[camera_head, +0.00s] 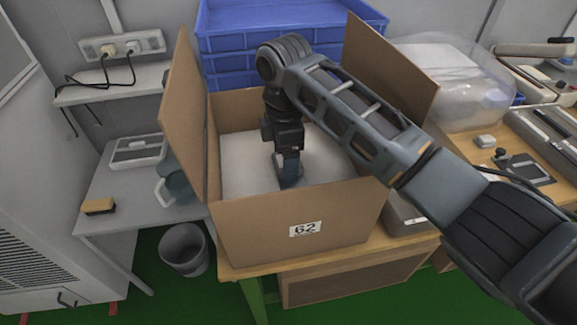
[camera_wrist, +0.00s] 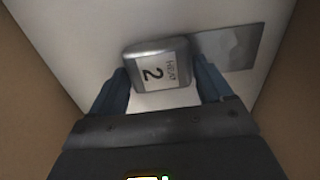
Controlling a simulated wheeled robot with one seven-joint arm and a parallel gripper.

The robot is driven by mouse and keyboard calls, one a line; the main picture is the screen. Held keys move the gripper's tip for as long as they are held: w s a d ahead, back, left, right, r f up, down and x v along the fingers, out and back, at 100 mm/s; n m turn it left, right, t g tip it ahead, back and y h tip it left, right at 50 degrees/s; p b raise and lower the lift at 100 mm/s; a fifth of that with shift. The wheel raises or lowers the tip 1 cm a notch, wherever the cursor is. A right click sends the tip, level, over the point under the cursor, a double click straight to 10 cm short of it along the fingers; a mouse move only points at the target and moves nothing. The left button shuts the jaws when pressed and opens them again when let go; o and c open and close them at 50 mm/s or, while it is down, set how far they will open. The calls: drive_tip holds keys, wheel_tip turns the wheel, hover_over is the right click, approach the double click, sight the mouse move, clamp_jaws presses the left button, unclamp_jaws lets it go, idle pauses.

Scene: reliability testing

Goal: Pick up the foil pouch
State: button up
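In the wrist view, a silver-grey block-like thing with rounded corners and a white label marked "2" (camera_wrist: 158,68) looks like the foil pouch, though I cannot be sure. It is at the tips of my gripper (camera_wrist: 160,72), with one blue finger on each side. The fingers are well apart, and I cannot tell whether they press on it. In the head view my gripper (camera_head: 289,178) points down inside an open cardboard box (camera_head: 250,228), near its pale floor. The thing at the fingertips is too small there to make out.
A flat, mottled grey rectangle (camera_wrist: 228,47) lies on the pale floor beside the labelled thing. The box walls and raised flaps (camera_head: 183,110) surround my gripper. Blue crates (camera_head: 225,65) stand behind, with a clear plastic bag (camera_head: 450,85) at right.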

drive_tip(key=c, duration=0.6)
